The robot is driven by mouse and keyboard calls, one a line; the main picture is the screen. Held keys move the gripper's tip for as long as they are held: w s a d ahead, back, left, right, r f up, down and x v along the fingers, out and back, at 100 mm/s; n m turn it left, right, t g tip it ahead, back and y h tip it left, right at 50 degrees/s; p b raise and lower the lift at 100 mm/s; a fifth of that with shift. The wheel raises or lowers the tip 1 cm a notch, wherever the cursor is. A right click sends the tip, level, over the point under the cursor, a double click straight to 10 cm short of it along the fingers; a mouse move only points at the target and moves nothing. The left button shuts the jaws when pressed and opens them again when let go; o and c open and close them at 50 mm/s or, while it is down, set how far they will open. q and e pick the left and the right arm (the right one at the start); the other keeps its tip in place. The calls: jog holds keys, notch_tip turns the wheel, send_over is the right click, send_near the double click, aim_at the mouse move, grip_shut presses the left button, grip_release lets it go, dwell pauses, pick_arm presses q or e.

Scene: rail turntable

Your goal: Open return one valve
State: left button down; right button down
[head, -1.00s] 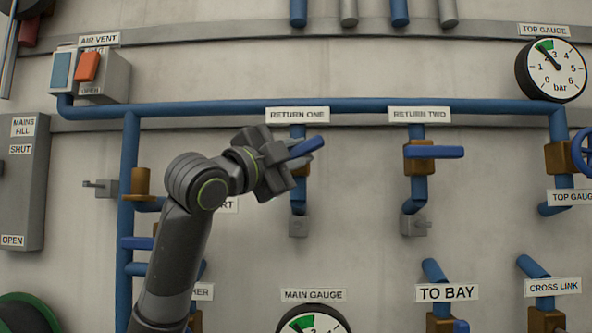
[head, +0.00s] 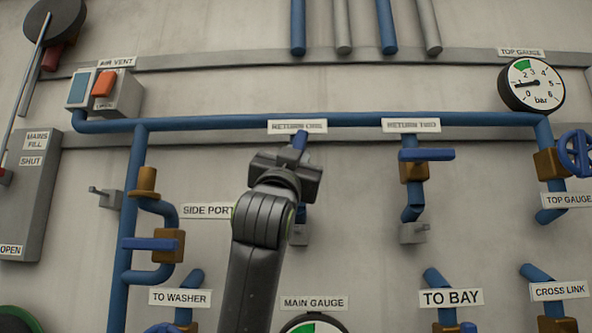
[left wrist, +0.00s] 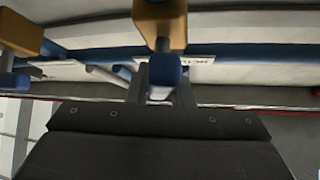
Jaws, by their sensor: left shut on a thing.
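The RETURN ONE label (head: 297,126) is on the blue pipe in the head view, above my left gripper (head: 291,160). The gripper and forearm hide most of that valve. A blue piece (head: 300,140) shows just above the gripper, below the label; I cannot tell whether it is handle or pipe there. In the left wrist view the blue handle (left wrist: 164,70) lies between the fingers in front of the brass valve body (left wrist: 160,22). My left gripper is shut on the handle. My right gripper is not in view.
The RETURN TWO valve (head: 414,170) is to the right, its blue handle crosswise. The side port valve (head: 167,245) is to the left. The top gauge (head: 531,85) reads about 1 bar. Wall between the two return valves is clear.

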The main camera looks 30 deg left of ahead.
pick_arm(q)
jog(key=shift+f+n+y+b, duration=0.1)
jog(key=shift+n+y+b, duration=0.25)
jog(key=shift+n+y, duration=0.65)
jog(key=shift+n+g, duration=0.3)
jog(key=c, duration=1.3)
grip_release()
jog(key=b+v, duration=0.8)
jog(key=v, duration=0.9)
jog(key=shift+d+f+b, duration=0.1)
jog(key=shift+f+b, duration=0.05)
jog(key=shift+b, duration=0.25)
